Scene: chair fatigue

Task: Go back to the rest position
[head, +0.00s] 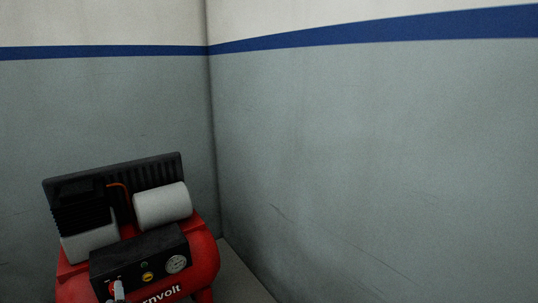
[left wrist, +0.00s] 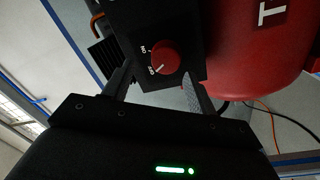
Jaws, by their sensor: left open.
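A red air compressor (head: 205,262) with a black control panel (head: 140,255) stands in the lower left of the head view. A red knob (left wrist: 165,57) with ON and OFF marks sits on the panel in the left wrist view. I cannot tell its exact setting. My left gripper (left wrist: 159,78) is open, its two fingers apart on either side of the knob's near side. Whether they touch it is not clear. My right gripper is not in view.
A white cylinder (head: 162,206) and a black ribbed part (head: 81,206) sit on top of the compressor. A gauge (head: 176,264) is on its panel. Grey walls with a blue stripe (head: 380,32) meet in a corner behind it. Cables (left wrist: 268,125) lie on the floor.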

